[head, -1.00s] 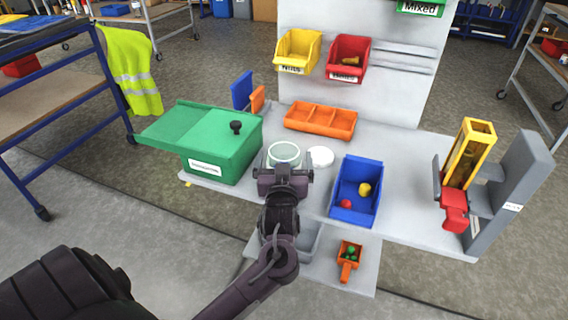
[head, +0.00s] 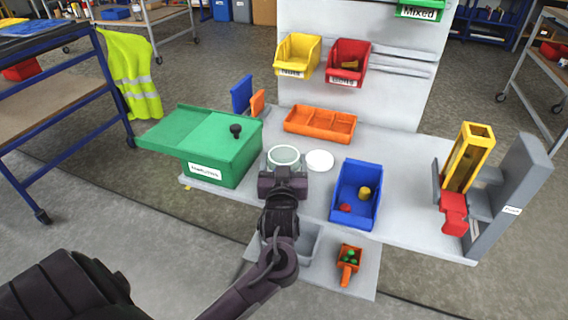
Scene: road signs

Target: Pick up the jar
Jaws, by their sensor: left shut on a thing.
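The jar (head: 284,156) is a clear, pale greenish glass vessel with an open round top. It is at the middle of the grey workbench, between the green box and the blue bin. My left gripper (head: 284,172) is shut on the jar from the near side. The gripper hides the jar's lower part, so I cannot tell whether its base touches the bench. A white round lid (head: 319,160) lies flat on the bench just right of the jar. My right gripper is not in view.
A green box (head: 225,155) stands left of the jar. A blue bin (head: 357,205) with small parts is at right, and an orange divided tray (head: 320,123) is behind. A yellow and red dispenser (head: 467,165) stands at far right. An orange scoop (head: 348,262) lies in front, lower down.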

